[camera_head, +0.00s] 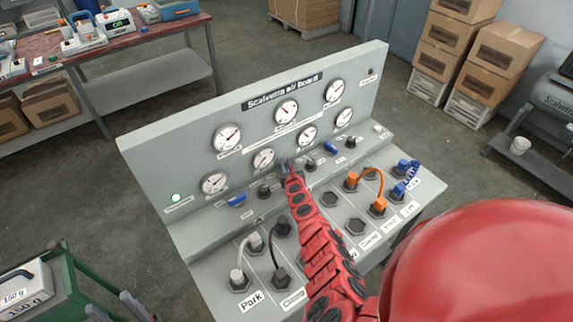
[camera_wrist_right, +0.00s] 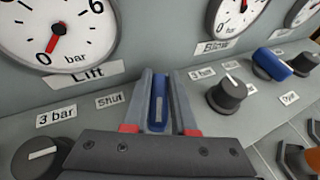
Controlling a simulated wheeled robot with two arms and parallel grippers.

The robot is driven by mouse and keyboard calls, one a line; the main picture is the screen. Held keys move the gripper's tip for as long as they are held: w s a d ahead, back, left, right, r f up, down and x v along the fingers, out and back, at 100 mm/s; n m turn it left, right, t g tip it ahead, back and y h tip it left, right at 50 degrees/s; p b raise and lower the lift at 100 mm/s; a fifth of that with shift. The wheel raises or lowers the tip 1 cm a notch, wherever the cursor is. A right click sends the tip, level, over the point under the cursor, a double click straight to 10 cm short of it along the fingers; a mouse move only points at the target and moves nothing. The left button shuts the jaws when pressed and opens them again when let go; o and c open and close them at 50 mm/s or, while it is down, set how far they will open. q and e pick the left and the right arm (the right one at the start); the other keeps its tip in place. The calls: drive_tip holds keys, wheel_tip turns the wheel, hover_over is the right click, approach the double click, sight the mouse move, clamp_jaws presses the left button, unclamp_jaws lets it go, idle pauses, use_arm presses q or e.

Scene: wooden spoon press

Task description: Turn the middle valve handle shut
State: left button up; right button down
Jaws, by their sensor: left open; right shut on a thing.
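The grey air board (camera_head: 150,160) carries three blue valve handles in a row. The middle valve handle (camera_wrist_right: 158,105) is between the fingers of my right gripper (camera_wrist_right: 158,100). The right gripper is shut on it, and in the head view the red right arm reaches to it (camera_head: 288,168) and largely hides it. In the wrist view the handle's blue top points up the picture, with a "Shut" label to its left. The left valve handle (camera_head: 237,200) and right valve handle (camera_head: 331,148) lie slanted and free. My left gripper is not in view.
Round gauges (camera_head: 227,137) line the board above the handles. Black knobs (camera_wrist_right: 227,94) sit beside the handles. A green cart (camera_head: 75,275) is at the lower left.

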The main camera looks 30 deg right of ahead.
drive_tip(key=shift+r+m+g+h, duration=0.1)
drive_tip(key=shift+m+g+h, duration=0.3)
drive_tip(key=shift+m+h, duration=0.65)
drive_tip(key=shift+d+m+g+h+b, duration=0.1)
drive_tip(key=shift+m+g+h+b, duration=0.45)
drive_tip(key=shift+m+h, duration=0.35)
drive_tip(key=m+g+h+b, duration=0.1)
drive_tip(key=m+g+b, duration=0.1)
drive_tip(key=b, duration=0.2)
drive_tip(key=m+g+h+b, duration=0.2)
drive_tip(key=b, duration=0.3)
drive_tip(key=m+g+h+b, duration=0.2)
drive_tip(key=m+g+b, duration=0.1)
drive_tip(key=b, duration=0.2)
drive_tip(key=shift+s+d+f, duration=0.3)
drive_tip(key=shift+s, duration=0.05)
drive_tip(key=shift+s+r+m+g+b, duration=0.1)
drive_tip(key=shift+r+m+g+b, duration=0.2)
drive_tip(key=shift+b, duration=0.45)
drive_tip(key=c, duration=0.7)
unclamp_jaws()
drive_tip(key=shift+d+f, duration=0.1)
